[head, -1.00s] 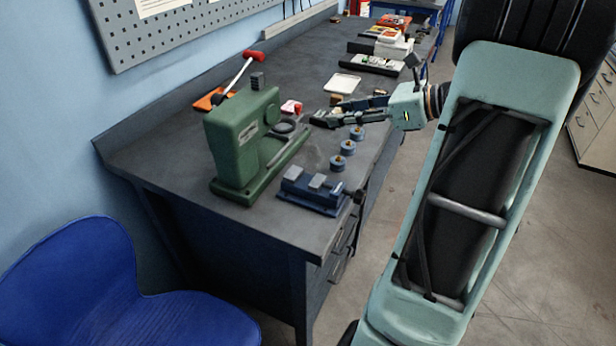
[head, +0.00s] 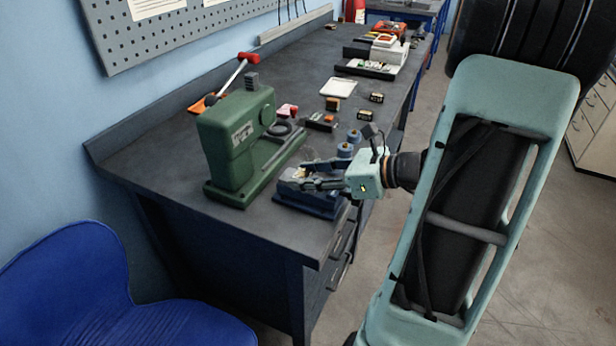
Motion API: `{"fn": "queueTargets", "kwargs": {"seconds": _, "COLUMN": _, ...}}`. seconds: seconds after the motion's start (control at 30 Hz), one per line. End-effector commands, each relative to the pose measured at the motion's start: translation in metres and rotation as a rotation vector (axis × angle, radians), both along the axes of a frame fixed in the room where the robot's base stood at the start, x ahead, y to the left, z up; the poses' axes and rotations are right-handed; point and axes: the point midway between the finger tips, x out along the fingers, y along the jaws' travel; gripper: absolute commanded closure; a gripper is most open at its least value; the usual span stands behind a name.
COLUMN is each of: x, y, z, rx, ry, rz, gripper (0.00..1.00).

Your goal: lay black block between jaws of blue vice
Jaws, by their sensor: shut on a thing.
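The blue vice (head: 312,206) sits near the front right edge of the bench, beside the green press. My gripper (head: 292,180) is directly over it, coming in from the right, with its fingers pointing left across the jaws. The gripper is shut on a small dark piece with a pale patch (head: 298,173), which I take to be the black block. The fingers cover most of it and most of the vice's jaws. I cannot tell whether the block touches the vice or is still above it.
The green press (head: 232,150) stands close on the left of the vice. Blue spools (head: 345,150) stand just behind my gripper. Small dark blocks (head: 376,97) and a white tray (head: 337,87) lie farther back. A blue chair (head: 75,290) is at lower left.

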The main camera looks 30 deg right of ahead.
Motion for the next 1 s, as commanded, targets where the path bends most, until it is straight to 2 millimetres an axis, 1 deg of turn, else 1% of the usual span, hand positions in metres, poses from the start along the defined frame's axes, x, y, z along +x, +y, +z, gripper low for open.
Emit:
{"fn": "queueTargets", "kwargs": {"seconds": 0.2, "x": 0.0, "y": 0.0, "z": 0.001, "rx": 0.0, "ry": -0.002, "rz": -0.001, "gripper": 0.97}}
{"fn": "queueTargets", "kwargs": {"seconds": 0.33, "x": 0.0, "y": 0.0, "z": -0.003, "rx": 0.0, "ry": -0.001, "rz": 0.0, "gripper": 0.97}}
{"fn": "queueTargets", "kwargs": {"seconds": 0.37, "x": 0.0, "y": 0.0, "z": -0.004, "rx": 0.0, "ry": 0.0, "rz": 0.0, "gripper": 0.63}}
{"fn": "queueTargets", "kwargs": {"seconds": 0.5, "x": 0.0, "y": 0.0, "z": -0.003, "rx": 0.0, "ry": 0.0, "rz": -0.001, "gripper": 0.48}}
{"fn": "queueTargets", "kwargs": {"seconds": 0.77, "x": 0.0, "y": 0.0, "z": -0.002, "rx": 0.0, "ry": 0.0, "rz": -0.001, "gripper": 0.47}}
{"fn": "queueTargets", "kwargs": {"seconds": 0.87, "x": 0.0, "y": -0.001, "z": 0.002, "rx": -0.001, "ry": -0.001, "rz": -0.001, "gripper": 0.47}}
{"fn": "queueTargets", "kwargs": {"seconds": 1.0, "x": -0.013, "y": -0.013, "z": 0.009, "rx": -0.002, "ry": -0.002, "rz": -0.004, "gripper": 0.47}}
